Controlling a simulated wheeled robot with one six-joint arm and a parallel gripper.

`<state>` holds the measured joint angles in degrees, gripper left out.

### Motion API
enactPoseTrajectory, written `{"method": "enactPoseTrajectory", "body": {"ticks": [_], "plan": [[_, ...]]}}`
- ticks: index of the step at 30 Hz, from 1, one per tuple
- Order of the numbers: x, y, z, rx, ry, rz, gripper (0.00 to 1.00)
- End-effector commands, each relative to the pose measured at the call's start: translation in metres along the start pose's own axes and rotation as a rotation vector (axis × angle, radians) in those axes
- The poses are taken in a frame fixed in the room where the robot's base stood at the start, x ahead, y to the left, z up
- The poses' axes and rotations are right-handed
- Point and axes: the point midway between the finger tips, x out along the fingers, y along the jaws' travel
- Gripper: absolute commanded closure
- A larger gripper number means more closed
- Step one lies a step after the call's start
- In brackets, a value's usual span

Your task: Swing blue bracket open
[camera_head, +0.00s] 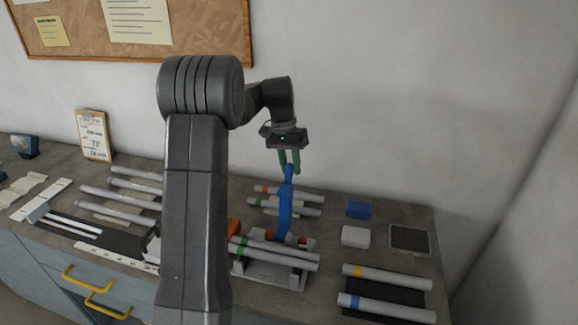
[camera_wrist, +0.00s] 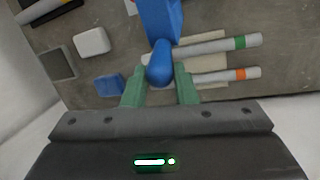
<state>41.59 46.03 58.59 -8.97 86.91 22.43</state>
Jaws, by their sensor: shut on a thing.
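The blue bracket (camera_head: 286,208) stands roughly upright at the back of the grey jig (camera_head: 282,274). Its rounded upper end is between the green fingers of my gripper (camera_head: 289,164), which reaches down from above. In the wrist view, the bracket's rounded tip (camera_wrist: 160,66) sits between the two fingertips of my gripper (camera_wrist: 160,86), and its wider blue part extends towards the top edge. My gripper is shut on it. The bracket's lower end is partly hidden behind the tubes in the jig.
A green-banded tube (camera_head: 275,253) lies on the jig. A blue block (camera_head: 359,209), a white block (camera_head: 355,237) and a dark pad (camera_head: 409,239) are to the right. Yellow-banded (camera_head: 388,277) and blue-banded tubes (camera_head: 387,308) lie front right.

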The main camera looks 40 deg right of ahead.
Motion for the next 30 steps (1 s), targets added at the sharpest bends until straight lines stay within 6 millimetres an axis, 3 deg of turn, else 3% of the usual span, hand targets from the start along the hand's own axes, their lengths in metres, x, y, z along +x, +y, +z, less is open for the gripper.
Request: {"method": "enactPoseTrajectory", "body": {"ticks": [16, 17, 20, 30], "plan": [[0.0059, -0.0065, -0.0048, -0.005, -0.002, -0.005, 1.00], [0.0059, -0.0066, -0.0048, -0.005, -0.002, -0.005, 0.73], [0.0055, -0.0061, -0.0047, -0.005, -0.002, -0.005, 0.54], [0.0029, -0.0033, -0.0047, -0.002, -0.001, -0.002, 0.54]]}}
